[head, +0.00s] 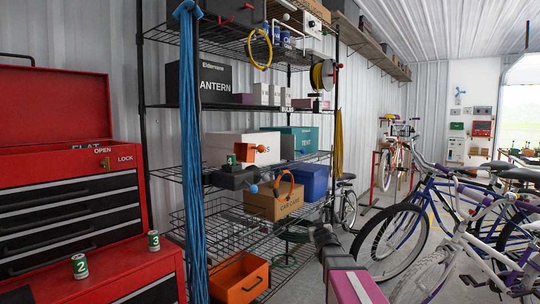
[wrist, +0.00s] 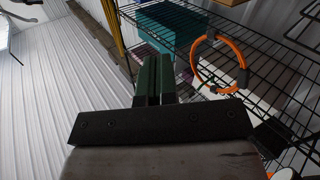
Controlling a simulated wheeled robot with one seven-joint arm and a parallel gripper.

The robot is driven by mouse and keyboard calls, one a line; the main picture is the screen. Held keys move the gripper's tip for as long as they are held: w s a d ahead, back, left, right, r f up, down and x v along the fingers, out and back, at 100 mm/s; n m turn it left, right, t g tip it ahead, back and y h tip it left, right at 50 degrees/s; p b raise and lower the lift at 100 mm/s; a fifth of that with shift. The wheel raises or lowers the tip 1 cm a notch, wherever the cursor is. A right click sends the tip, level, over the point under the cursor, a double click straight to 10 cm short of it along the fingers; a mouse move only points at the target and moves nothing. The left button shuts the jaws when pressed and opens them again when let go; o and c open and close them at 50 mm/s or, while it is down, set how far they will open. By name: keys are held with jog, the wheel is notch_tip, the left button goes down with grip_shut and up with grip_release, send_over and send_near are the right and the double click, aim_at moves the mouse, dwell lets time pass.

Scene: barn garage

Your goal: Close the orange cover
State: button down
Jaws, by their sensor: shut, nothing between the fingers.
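The orange cover (head: 244,152) stands raised, looking open, on top of a dark grey box-like device (head: 234,178) at the front of the middle shelf. A small green part shows beside the cover, and a blue ball knob (head: 254,189) is at the device's right side. In the wrist view, my gripper (wrist: 153,66) has two dark green fingers closed together with nothing held. My arm enters the head view at bottom centre, right of and below the device, apart from it. The fingertips are hard to make out there. I cannot identify the cover in the wrist view.
Orange earmuff-like ring (wrist: 220,66) is right of my fingers in the wrist view; it sits on the cardboard box (head: 274,201). A blue bin (head: 312,181) and teal box (head: 300,142) are nearby. Blue rope (head: 189,150) hangs left. Bicycles (head: 390,240) crowd the right.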

jog(key=a+r+n+t+y, duration=0.1)
jog(key=a+r+n+y, duration=0.2)
jog(key=r+n+y, duration=0.55)
jog(key=a+r+n+y, duration=0.3)
jog(key=r+n+y, duration=0.2)
jog(key=r+y, duration=0.55)
notch_tip(320, 180, up, 6)
jog(key=s+a+n+g+y, duration=0.2)
jog(key=n+g+y, duration=0.4)
jog(key=n+g, duration=0.35)
jog(key=n+g+h, duration=0.4)
jog(key=n+g, duration=0.8)
jog(key=g, duration=0.6)
send_near(250, 153)
jog(key=s+r, duration=0.1)
jog(key=r, duration=0.1)
jog(key=s+a+r, duration=0.1)
jog(key=s+r, duration=0.1)
jog(key=shift+s+a+r, duration=0.1)
jog(key=shift+s+r, duration=0.1)
jog(key=shift+s, duration=0.1)
jog(key=shift+a, duration=0.1)
